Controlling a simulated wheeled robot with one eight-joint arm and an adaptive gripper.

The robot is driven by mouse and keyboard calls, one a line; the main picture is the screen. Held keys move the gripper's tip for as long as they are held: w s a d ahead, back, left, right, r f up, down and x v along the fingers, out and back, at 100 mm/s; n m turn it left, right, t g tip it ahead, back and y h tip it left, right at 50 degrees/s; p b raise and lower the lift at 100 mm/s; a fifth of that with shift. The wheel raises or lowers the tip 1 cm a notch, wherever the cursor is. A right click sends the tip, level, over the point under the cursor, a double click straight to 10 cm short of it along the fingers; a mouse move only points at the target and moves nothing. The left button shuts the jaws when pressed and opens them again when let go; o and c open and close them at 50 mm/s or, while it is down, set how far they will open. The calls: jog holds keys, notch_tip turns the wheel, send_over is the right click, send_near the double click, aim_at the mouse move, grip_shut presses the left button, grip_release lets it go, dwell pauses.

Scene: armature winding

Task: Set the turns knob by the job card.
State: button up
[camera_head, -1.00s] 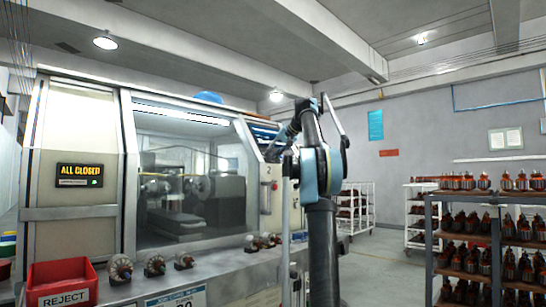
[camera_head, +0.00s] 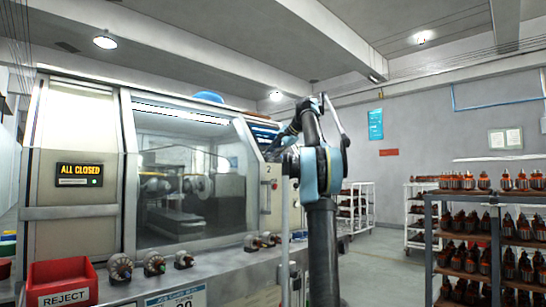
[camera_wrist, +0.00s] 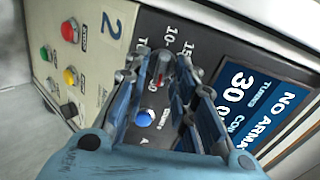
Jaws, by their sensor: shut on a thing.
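The turns knob (camera_wrist: 161,72) is a small dark knob with a red mark on the dark control panel in the wrist view. Panel figures 10 and 15 show beside it. My gripper (camera_wrist: 165,66) has its blue fingers on both sides of the knob and is shut on it; the fingers hide part of the knob and scale. A blue display (camera_wrist: 258,95) to the right reads "NO ARMA…", "TURNS" and 30. The job card (camera_head: 176,299) at the bottom of the head view shows 30, cut off by the frame edge. In the head view my gripper is too hidden to make out.
A blue button (camera_wrist: 145,116) sits close to the fingers. Several coloured buttons are on the cream panel (camera_wrist: 104,50) marked 2. The winding machine (camera_head: 75,220) reads "ALL CLOSED". A red reject bin (camera_head: 62,285) and several armatures (camera_head: 154,263) stand before it. Loaded racks (camera_head: 432,240) are at right.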

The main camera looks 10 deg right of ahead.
jog(key=shift+m, duration=0.5)
jog(key=o, duration=0.7)
jog(key=shift+d, duration=0.1)
jog(key=v, duration=1.1)
jog(key=shift+s+d, duration=0.2)
jog(key=shift+s, duration=0.1)
jog(key=shift+r, duration=0.15)
